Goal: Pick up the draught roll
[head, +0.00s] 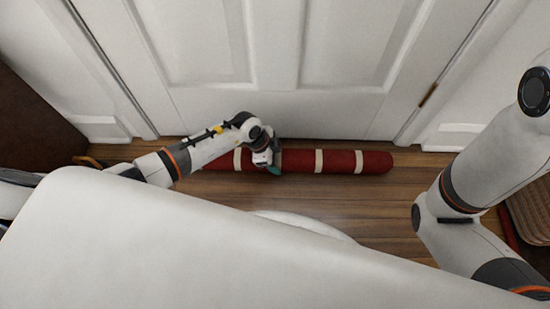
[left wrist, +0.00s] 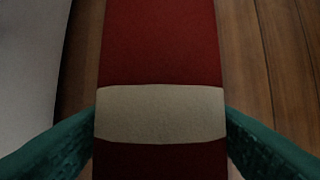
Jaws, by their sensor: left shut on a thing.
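The draught roll (head: 338,161) is a long red roll with cream bands. It lies on the wooden floor along the foot of a white door in the head view. My left gripper (head: 269,165) is at the roll, near its middle. In the left wrist view its two green fingers stand on either side of the roll (left wrist: 160,45), at a cream band (left wrist: 160,114), and are shut on it. My left arm hides part of the roll's left half. My right arm shows at the right of the head view, but its gripper is out of view.
The white panelled door (head: 290,100) stands close behind the roll. A brown wicker item (head: 530,212) is at the far right. A dark brown piece (head: 35,125) stands at the left. Bare wooden floor (head: 370,205) lies in front of the roll.

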